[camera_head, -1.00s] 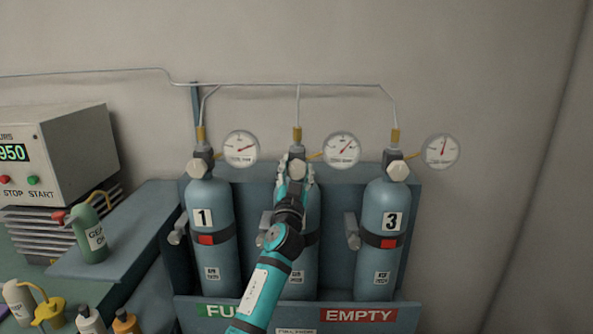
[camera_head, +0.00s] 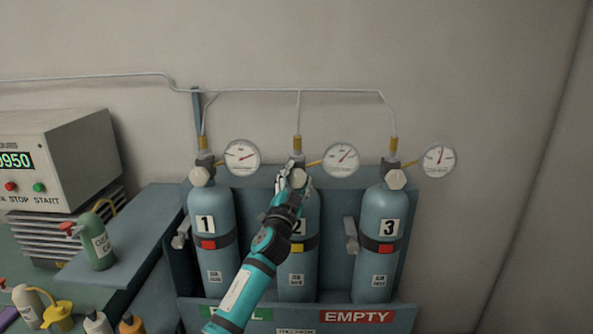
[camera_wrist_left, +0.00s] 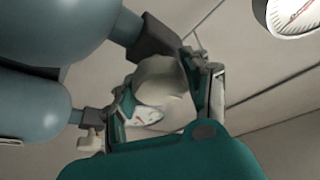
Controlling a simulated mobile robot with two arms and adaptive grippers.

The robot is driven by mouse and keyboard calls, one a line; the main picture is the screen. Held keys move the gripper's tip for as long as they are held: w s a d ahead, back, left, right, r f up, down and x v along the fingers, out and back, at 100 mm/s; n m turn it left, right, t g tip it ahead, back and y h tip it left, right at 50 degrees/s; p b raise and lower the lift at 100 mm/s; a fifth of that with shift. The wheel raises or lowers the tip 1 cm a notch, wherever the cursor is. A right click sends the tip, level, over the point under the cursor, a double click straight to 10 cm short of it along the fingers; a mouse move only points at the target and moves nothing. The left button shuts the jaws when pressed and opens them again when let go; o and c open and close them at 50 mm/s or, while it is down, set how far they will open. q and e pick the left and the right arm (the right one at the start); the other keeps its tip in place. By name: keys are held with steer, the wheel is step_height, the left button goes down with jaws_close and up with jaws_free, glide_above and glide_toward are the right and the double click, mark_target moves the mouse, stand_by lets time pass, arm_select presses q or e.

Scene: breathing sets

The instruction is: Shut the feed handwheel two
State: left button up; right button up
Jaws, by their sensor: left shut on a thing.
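The feed handwheel two (camera_head: 297,178) is a pale knob on the valve at the top of the middle cylinder (camera_head: 305,262), marked 2. My left gripper (camera_head: 293,184) reaches it from the front, arm coming up from below. In the left wrist view the handwheel (camera_wrist_left: 160,82) sits between the two fingers of my left gripper (camera_wrist_left: 163,95), which is shut on it. The arm covers part of the middle cylinder's front. My right gripper is not in view.
Cylinder 1 (camera_head: 213,252) and cylinder 3 (camera_head: 378,262) stand on either side in the same rack, each with its own handwheel. Round gauges (camera_head: 341,159) sit beside the valves. A green oil can (camera_head: 98,245) and bottles stand at the left.

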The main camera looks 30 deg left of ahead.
arm_select(q)
steer(key=shift+m+h+p, duration=0.6)
steer(key=shift+m+p, duration=0.35)
steer(key=shift+m, duration=0.35)
steer(key=o, duration=1.2)
steer(key=shift+s+f, duration=0.1)
steer(key=shift+s, duration=0.05)
steer(key=v, duration=1.1)
steer(key=shift+s+d, duration=0.15)
steer(key=shift+s, duration=0.2)
